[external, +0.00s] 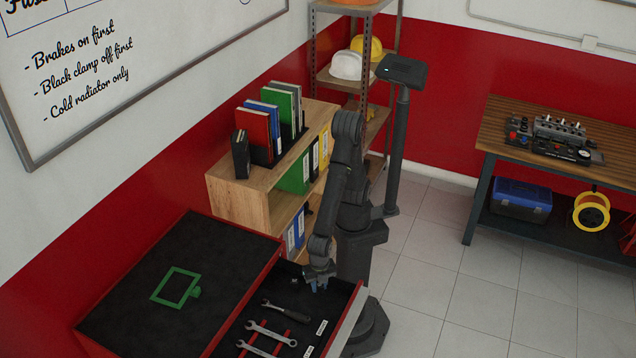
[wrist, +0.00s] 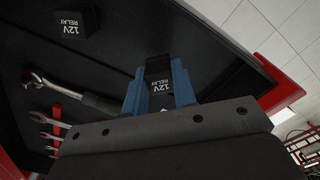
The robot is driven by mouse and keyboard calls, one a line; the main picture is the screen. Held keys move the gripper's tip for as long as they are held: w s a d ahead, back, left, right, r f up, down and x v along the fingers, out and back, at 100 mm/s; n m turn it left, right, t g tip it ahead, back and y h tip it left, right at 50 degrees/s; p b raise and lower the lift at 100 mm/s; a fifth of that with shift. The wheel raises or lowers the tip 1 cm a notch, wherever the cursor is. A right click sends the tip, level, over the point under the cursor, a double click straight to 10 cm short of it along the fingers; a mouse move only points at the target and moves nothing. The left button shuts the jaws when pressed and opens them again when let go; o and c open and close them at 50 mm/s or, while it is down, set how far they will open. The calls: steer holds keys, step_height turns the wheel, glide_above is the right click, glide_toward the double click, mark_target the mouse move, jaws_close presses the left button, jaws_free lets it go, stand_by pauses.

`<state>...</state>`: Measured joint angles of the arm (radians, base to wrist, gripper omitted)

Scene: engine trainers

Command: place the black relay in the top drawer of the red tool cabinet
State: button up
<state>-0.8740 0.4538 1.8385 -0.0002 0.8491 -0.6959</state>
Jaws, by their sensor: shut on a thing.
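The red tool cabinet (external: 110,342) is at the lower left in the external view, its top drawer (external: 346,318) pulled open. My gripper (external: 319,286) points down into the far end of this drawer. The held relay is hidden in the external view.
A black-handled wrench-like tool (external: 286,311) and silver wrenches (external: 271,332) lie in the drawer's nearer part. A green frame (external: 177,288) lies on the cabinet top. A wooden shelf (external: 238,201) with binders stands behind the drawer. A workbench (external: 497,121) is at the right.

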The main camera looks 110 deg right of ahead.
steer(key=shift+f, duration=1.25)
steer(key=shift+f, duration=0.2)
steer(key=o, duration=1)
steer(key=shift+r, duration=0.1)
step_height(320, 180, up, 12)
steer(key=shift+r, duration=0.15)
